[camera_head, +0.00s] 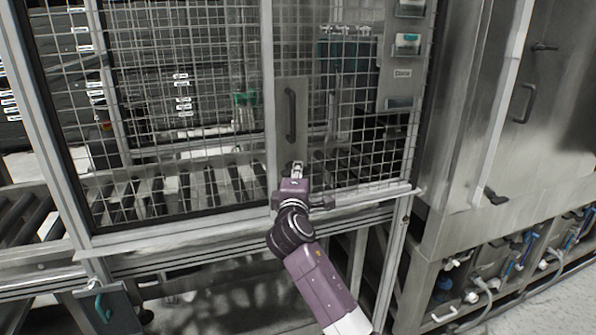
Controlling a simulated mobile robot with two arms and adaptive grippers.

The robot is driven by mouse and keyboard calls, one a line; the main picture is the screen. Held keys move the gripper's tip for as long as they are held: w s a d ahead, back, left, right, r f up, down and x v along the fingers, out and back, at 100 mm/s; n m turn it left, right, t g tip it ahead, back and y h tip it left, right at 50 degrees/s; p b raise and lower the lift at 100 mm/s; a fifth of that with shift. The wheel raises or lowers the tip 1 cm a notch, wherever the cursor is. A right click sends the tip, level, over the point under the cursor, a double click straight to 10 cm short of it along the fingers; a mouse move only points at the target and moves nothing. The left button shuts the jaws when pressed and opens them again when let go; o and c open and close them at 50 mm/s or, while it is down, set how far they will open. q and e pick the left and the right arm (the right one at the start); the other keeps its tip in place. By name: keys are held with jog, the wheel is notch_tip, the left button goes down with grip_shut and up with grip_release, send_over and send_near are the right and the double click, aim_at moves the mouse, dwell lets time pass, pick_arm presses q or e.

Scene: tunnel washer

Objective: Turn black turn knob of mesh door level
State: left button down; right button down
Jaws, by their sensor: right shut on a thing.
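The mesh door (190,110) stands in front of me, its wire grid in a metal frame, and looks closed. A black vertical handle (290,115) sits on a grey plate (292,90) along the middle upright. My right gripper (297,168) is at the lower end of this plate, just below the handle. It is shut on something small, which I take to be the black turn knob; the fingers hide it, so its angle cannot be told. My left gripper is not in view.
A roller conveyor (165,192) runs behind the mesh. A metal rail (180,240) crosses below the door. A steel cabinet (500,130) with handles stands close on the right, with hoses and valves (520,255) under it. A dispenser panel (405,60) hangs at the upper right.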

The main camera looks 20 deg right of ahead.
dwell(0.4)
jog(key=c, duration=2)
grip_release()
jog(key=shift+c, duration=0.2)
jog(key=shift+s, duration=0.1)
jog(key=v, duration=1.1)
jog(key=shift+s, duration=0.4)
jog(key=shift+a, duration=0.1)
